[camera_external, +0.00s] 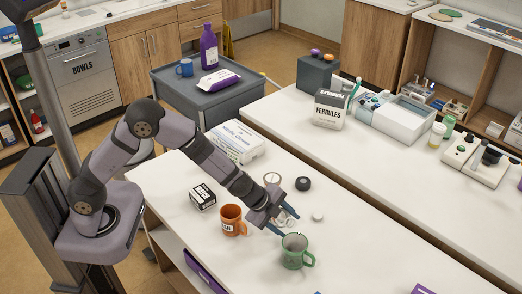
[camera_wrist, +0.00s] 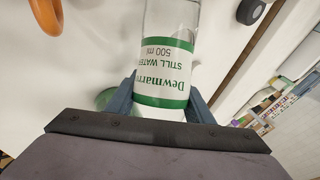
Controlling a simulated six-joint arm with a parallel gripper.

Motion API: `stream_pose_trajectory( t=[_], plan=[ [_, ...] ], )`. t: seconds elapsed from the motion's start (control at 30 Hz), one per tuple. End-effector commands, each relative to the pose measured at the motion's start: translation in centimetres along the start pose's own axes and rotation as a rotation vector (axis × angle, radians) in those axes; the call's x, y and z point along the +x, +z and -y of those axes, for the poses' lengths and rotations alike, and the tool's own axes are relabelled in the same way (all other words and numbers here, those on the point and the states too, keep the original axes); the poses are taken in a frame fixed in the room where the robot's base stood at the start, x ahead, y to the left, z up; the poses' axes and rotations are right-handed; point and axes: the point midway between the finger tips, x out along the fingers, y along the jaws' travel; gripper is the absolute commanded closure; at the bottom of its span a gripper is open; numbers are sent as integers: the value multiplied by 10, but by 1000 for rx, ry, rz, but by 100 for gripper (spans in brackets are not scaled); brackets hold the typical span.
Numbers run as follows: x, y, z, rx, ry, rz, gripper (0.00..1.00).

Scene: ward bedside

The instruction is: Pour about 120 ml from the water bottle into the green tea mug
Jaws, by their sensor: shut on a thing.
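My gripper (camera_external: 288,225) is shut on the water bottle (camera_wrist: 165,70), a clear bottle with a green and white "STILL WATER 500 ml" label, seen between the fingers in the wrist view. The label reads upside down there. I cannot clearly make out the bottle in the external view. The green tea mug (camera_external: 295,252) stands upright on the white counter, just in front of and below the fingertips. In the wrist view a small green part of what looks like the mug (camera_wrist: 105,98) shows beside the left finger. The mug's contents cannot be made out.
An orange mug (camera_external: 232,220) stands left of the gripper, with a small black-and-white box (camera_external: 202,196) behind it. A black round item (camera_external: 303,184) and a small white disc (camera_external: 318,217) lie behind the green mug.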

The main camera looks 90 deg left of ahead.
Motion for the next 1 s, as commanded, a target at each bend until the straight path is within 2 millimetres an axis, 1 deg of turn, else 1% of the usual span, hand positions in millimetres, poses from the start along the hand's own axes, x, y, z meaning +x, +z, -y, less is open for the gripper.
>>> stream_pose_trajectory(
  t=[0.03,0.17,0.23,0.4,0.6,1.0],
  plan=[
    [-6,-3,6,21,-14,19,82],
    [0,5,3,68,-34,87,82],
    [-4,5,6,94,-44,123,82],
    [-5,10,8,153,-70,207,82],
    [-9,7,10,195,-92,271,82],
    [-14,5,13,242,-112,335,82]
  ],
)
